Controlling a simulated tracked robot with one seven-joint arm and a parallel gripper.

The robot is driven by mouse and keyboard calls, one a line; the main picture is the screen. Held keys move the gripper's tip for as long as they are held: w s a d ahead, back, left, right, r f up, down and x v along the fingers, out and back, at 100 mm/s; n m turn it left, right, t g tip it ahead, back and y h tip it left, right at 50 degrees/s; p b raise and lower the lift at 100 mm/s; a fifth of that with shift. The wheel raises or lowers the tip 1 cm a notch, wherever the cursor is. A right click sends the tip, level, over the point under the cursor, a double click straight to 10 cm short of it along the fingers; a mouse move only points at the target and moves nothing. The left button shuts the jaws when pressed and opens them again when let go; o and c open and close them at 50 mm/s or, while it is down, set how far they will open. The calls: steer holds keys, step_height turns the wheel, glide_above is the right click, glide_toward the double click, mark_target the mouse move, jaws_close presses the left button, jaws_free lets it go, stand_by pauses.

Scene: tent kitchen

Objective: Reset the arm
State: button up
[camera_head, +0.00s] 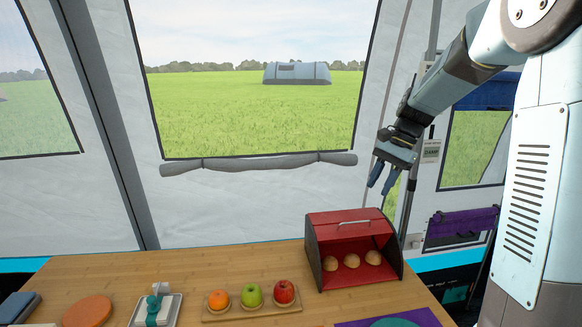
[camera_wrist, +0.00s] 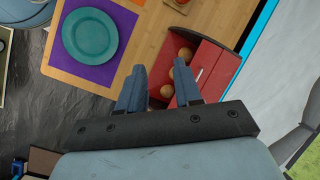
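My gripper (camera_head: 384,178) hangs in the air above the right end of the table, above the red bread box. Its two fingers are apart, with nothing between them, and they also show in the wrist view (camera_wrist: 158,88). My arm comes from the upper right of the head view and reaches down to the left. The gripper touches nothing that I can see.
The wooden table (camera_head: 150,262) holds a red bread box (camera_head: 352,224) with several buns inside. A wooden tray (camera_head: 252,312) carries an orange, a green apple and a red apple. A teal plate (camera_wrist: 90,36) lies on a purple mat (camera_wrist: 98,77). The tent wall stands behind.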

steer(key=s+r+n+t+h, duration=0.2)
steer(key=s+n+t, duration=0.1)
steer(key=s, duration=1)
steer(key=s+r+n+t+h, duration=0.2)
steer(key=s+n, duration=0.3)
steer(key=s, duration=0.9)
steer(key=shift+r+n+t, duration=0.15)
steer(key=shift+n+t, duration=0.15)
steer(key=shift+t, duration=0.5)
